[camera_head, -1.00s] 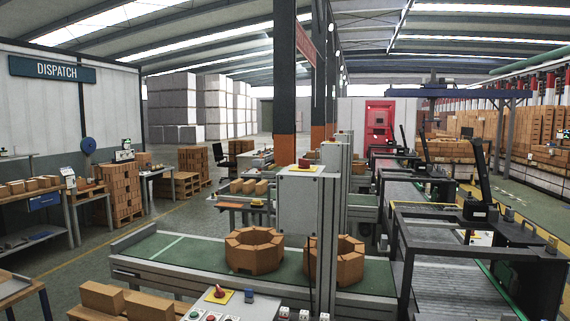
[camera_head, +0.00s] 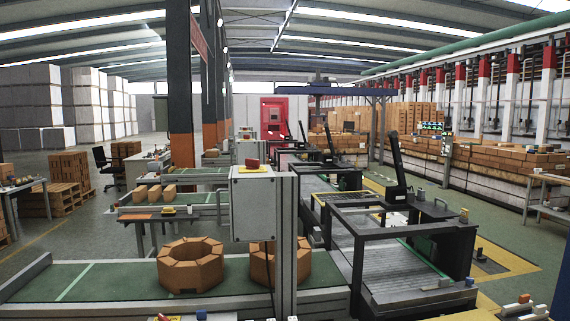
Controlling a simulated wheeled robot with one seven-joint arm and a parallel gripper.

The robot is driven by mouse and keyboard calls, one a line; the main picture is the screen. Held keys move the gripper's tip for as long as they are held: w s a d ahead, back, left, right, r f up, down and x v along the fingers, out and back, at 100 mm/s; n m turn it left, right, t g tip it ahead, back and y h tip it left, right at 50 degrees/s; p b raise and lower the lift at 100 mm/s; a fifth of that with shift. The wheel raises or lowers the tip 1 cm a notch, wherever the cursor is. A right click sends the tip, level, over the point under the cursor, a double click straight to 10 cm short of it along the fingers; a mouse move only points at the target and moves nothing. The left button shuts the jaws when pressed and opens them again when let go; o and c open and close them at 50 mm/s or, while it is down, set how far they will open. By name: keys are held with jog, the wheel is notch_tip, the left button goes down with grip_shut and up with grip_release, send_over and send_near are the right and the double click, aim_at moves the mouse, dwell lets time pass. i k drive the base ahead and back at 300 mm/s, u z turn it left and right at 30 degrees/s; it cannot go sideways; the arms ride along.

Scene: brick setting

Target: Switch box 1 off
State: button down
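A grey box (camera_head: 254,208) stands on a post at the conveyor in the middle foreground. A red switch knob (camera_head: 252,163) on a yellow plate sits on its top. I cannot read a number on the box or tell the knob's on or off position. Another red-and-yellow switch (camera_head: 166,317) is cut off at the bottom edge. A smaller red-and-yellow switch (camera_head: 168,210) sits by the conveyor behind. I cannot tell which of these is box 1. My gripper is not in view.
Rings of brown bricks (camera_head: 190,264) sit on the green conveyor (camera_head: 110,281) across the front. A black-framed machine (camera_head: 405,250) stands right of the post. A worktable (camera_head: 549,190) is at the far right. Open floor lies at the left and between machine and worktable.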

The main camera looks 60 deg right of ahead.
aim_at(251, 163)
jog(key=z, duration=0.75)
jog(key=i, duration=0.6)
jog(key=z, duration=0.6)
